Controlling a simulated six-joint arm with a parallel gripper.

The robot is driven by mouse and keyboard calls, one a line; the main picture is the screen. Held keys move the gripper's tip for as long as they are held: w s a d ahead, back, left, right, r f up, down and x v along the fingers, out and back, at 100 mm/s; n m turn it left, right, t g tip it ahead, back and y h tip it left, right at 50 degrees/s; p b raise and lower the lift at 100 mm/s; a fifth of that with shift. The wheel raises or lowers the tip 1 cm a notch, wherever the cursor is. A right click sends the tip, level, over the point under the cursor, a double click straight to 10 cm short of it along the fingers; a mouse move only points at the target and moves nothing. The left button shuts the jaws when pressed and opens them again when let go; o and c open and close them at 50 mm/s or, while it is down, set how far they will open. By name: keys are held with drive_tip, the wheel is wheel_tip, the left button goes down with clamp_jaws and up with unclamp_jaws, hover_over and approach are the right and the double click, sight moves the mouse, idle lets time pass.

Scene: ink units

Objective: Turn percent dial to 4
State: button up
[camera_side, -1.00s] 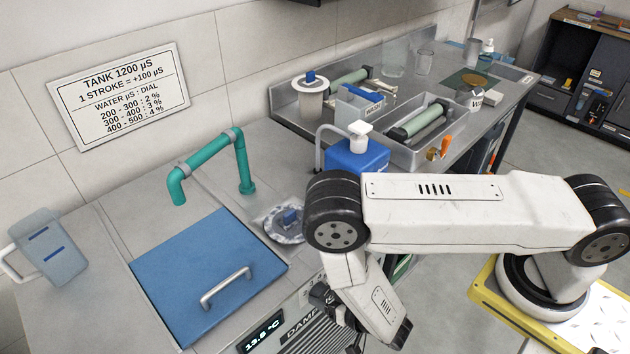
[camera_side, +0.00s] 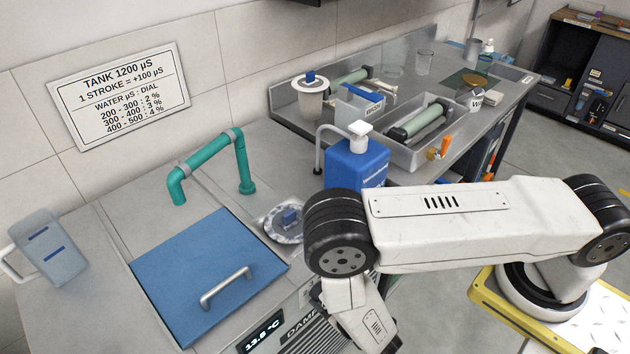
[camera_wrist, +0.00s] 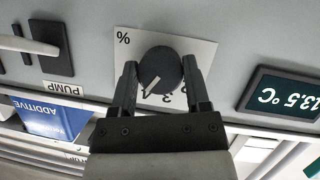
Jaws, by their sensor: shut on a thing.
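In the wrist view the percent dial (camera_wrist: 160,72) is a dark round knob on a white plate (camera_wrist: 205,50) marked "%". Its white pointer line slants to the lower left, close to a numeral at the plate's edge that I cannot read for sure. A 2 and a 3 seem to show to the right of it. My gripper (camera_wrist: 160,78) is shut on the dial, one dark finger on each side. In the side view the dial and my gripper's fingers are hidden behind my arm and the unit's front.
A pump switch (camera_wrist: 50,48) sits left of the dial, and a display (camera_wrist: 280,93) reading 13.5 °C sits right. The side view shows a sign (camera_side: 120,98), a blue lid (camera_side: 205,270), a teal pipe (camera_side: 212,160) and a blue jug (camera_side: 357,165).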

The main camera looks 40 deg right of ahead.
drive_tip(key=shift+n+h, duration=0.5)
drive_tip(key=shift+n, duration=0.1)
drive_tip(key=o, duration=1.3)
drive_tip(key=shift+s, duration=0.15)
drive_tip(key=shift+s+a+r, duration=0.15)
drive_tip(key=shift+s+r, duration=0.55)
drive_tip(key=shift+r, duration=0.75)
drive_tip(key=shift+s+a+r, duration=0.15)
drive_tip(key=shift+s+r, duration=0.6)
drive_tip(key=shift+r, duration=0.7)
drive_tip(key=shift+s+a+r, duration=0.15)
drive_tip(key=shift+s+r, duration=0.55)
drive_tip(key=shift+r, duration=0.75)
drive_tip(key=shift+w, duration=0.1)
